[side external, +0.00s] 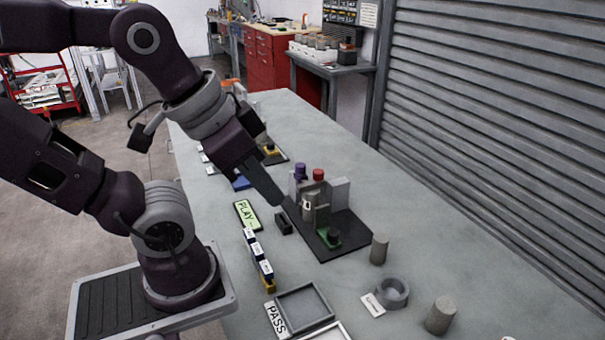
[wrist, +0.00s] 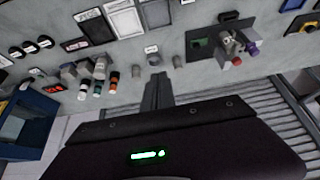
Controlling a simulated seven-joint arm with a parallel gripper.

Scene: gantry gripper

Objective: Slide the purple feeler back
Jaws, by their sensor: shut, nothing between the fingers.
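The purple feeler (side external: 300,171) stands upright at the back of a fixture on a black base plate (side external: 352,240), beside a red-topped feeler (side external: 318,175). In the wrist view the purple tip (wrist: 253,48) and red tip (wrist: 237,61) show at upper right. A grey cylinder (side external: 309,207) sits among the fixture's grey blocks, with a green part (side external: 323,238) in front. My gripper (side external: 277,200) is shut and empty, pointing down just left of the fixture in the side view; I cannot tell whether it touches anything. Its fingers also show in the wrist view (wrist: 158,78). The feeler's lower part is partly hidden.
A PLAY sign (side external: 247,215), a small black block (side external: 284,224) and a row of labelled blue blocks (side external: 258,254) lie left of the fixture. A PASS tray (side external: 327,319), a grey ring (side external: 405,292) and loose cylinders (side external: 379,249) are nearer.

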